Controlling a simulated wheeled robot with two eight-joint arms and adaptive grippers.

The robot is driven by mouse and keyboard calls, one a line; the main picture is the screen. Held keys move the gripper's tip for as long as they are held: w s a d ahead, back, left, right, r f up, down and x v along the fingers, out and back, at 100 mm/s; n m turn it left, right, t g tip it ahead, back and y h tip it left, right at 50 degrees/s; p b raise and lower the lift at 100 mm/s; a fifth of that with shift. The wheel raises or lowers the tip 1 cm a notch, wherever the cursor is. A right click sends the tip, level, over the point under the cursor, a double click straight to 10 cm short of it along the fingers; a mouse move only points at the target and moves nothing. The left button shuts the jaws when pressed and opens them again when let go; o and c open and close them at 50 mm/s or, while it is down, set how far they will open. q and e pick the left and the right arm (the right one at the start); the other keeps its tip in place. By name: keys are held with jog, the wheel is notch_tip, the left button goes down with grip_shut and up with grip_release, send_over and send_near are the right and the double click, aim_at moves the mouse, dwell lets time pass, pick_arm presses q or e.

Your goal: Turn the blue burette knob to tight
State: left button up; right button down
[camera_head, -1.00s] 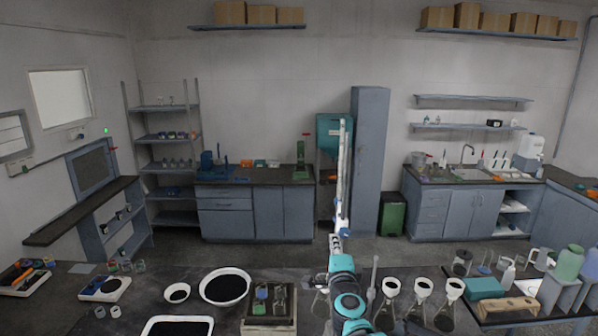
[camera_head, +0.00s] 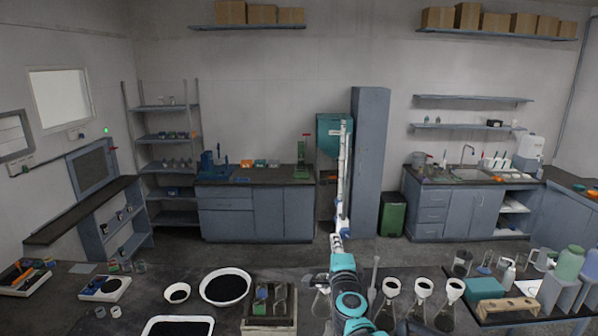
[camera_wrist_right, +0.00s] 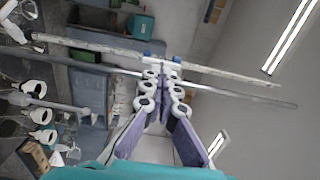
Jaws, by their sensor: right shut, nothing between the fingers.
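The burette (camera_head: 342,175) is a tall, thin white tube standing upright in the middle of the head view. A small blue part (camera_head: 343,230), which looks like the knob, sits near its lower end. In the right wrist view the burette (camera_wrist_right: 225,73) runs across tilted, with small blue parts (camera_wrist_right: 148,58) on it just past the fingertips. My right gripper (camera_head: 337,242) is shut and empty, with its tips close to the blue part. It also shows in the right wrist view (camera_wrist_right: 163,70). Whether the tips touch the knob I cannot tell. My left gripper is not in view.
A dark front bench holds white dishes (camera_head: 226,270), a wooden box (camera_head: 268,325) and several flasks with white funnels (camera_head: 424,285) right of my arm. A teal box (camera_head: 485,288) and bottles (camera_head: 568,263) stand farther right. A metal rod (camera_head: 374,275) stands close beside my arm.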

jog(key=shift+r, duration=0.2)
jog(key=shift+d+r, duration=0.1)
jog(key=shift+r, duration=0.65)
jog(key=shift+a+r, duration=0.1)
jog(key=shift+a, duration=0.2)
jog(key=shift+s, duration=0.1)
jog(key=s, duration=0.5)
jog(key=shift+s+a+p, duration=0.1)
jog(key=shift+s+p, duration=0.3)
